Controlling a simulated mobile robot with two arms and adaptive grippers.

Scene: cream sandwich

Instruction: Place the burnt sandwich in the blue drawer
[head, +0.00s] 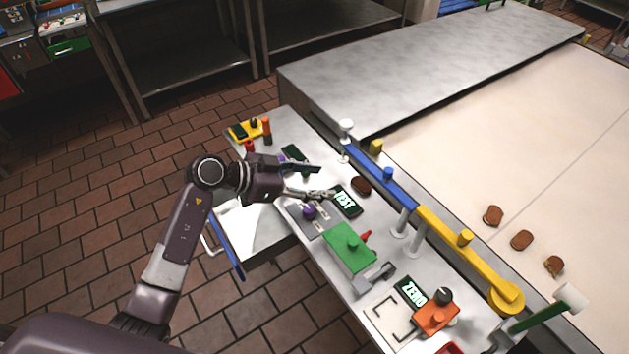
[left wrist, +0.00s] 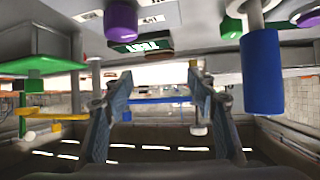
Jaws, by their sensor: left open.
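A dark brown sandwich (head: 361,185), the darkest one in sight, lies on the metal counter beside the TEST display (head: 345,201) and next to the blue bar. My left gripper (head: 322,182) is open and empty above the counter, just left of this sandwich and apart from it. My right gripper is not in view.
Several lighter sandwiches (head: 521,240) lie on the cream belt (head: 470,160) at the right. The blue bar (head: 382,178) and yellow bar (head: 455,243) run between counter and belt. A green block (head: 349,248) and an orange block (head: 436,315) stand on the counter.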

